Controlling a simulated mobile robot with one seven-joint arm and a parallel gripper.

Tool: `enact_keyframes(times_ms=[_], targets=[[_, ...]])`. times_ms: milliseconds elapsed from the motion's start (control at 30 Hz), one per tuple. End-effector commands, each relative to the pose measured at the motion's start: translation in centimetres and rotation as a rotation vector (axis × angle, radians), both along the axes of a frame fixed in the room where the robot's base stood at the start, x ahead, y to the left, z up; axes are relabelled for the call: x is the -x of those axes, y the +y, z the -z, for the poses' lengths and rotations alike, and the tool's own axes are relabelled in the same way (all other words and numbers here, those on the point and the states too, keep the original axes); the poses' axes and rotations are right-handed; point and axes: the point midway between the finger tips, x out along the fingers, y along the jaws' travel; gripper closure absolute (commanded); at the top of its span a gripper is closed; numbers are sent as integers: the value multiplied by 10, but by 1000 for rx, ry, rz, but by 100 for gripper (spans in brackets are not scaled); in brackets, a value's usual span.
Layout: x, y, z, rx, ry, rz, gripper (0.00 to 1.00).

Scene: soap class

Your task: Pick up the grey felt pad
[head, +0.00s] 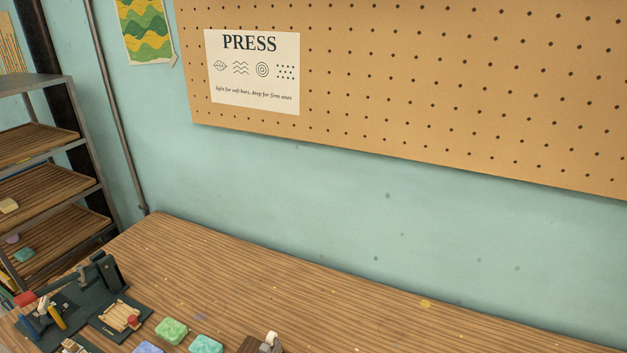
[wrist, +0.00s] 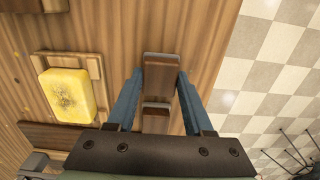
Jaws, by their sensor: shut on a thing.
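My gripper (wrist: 160,75) shows in the wrist view, with a blue finger on each side of a narrow brown piece with grey-brown bands (wrist: 160,58). It is shut on this piece, which lies between the fingers over the wooden table. I cannot tell whether this piece is the grey felt pad. No other thing in either view is clearly a grey felt pad. My gripper is not seen in the head view.
In the wrist view a yellow soap bar (wrist: 67,95) sits on a wooden tray (wrist: 97,66) left of my gripper. The table edge and checkered floor (wrist: 270,60) are at right. In the head view, green soaps (head: 171,330) and a dark tool stand (head: 103,271) occupy the table's near left.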

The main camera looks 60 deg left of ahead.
Motion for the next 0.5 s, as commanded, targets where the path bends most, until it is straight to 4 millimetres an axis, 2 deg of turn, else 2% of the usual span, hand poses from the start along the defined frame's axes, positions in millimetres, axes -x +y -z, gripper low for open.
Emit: enact_keyframes(times_ms=[167,267,500], targets=[[0,0,-2,-1,-1,0,100],[-1,0,-10,-2,-3,0,100],[-1,1,-53,-3,-4,1,100]])
